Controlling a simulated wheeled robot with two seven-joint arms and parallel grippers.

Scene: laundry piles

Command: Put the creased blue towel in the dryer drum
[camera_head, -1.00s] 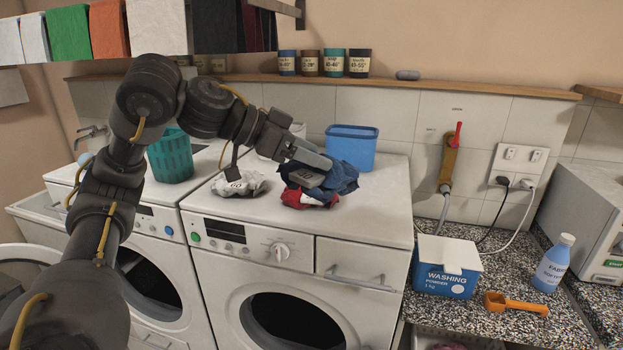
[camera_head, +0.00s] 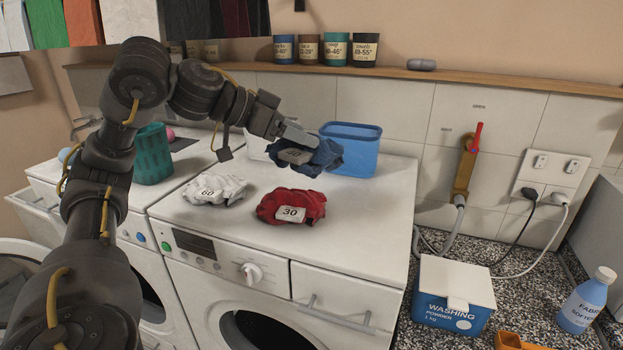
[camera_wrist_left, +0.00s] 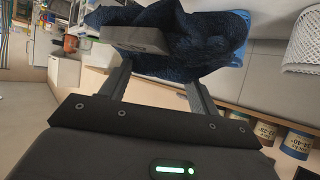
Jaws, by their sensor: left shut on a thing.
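My left gripper (camera_head: 306,143) is shut on the creased dark blue towel (camera_head: 325,155) and holds it above the back of the right-hand white machine's top (camera_head: 350,190). The towel bears a grey tag and partly covers the blue tub behind it. In the left wrist view the bunched towel (camera_wrist_left: 210,50) sits between and beyond the fingers. Two front-loading machines stand side by side. A dark round opening (camera_head: 258,332) shows in the right one, and the left one's opening is mostly hidden by my arm. I cannot tell which is the dryer. My right gripper is not in view.
A red cloth tagged 30 (camera_head: 290,204) and a white cloth tagged 60 (camera_head: 215,188) lie on the right machine. Washing powder (camera_head: 452,296) is on the speckled counter. An open round door (camera_head: 20,275) is at far left.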

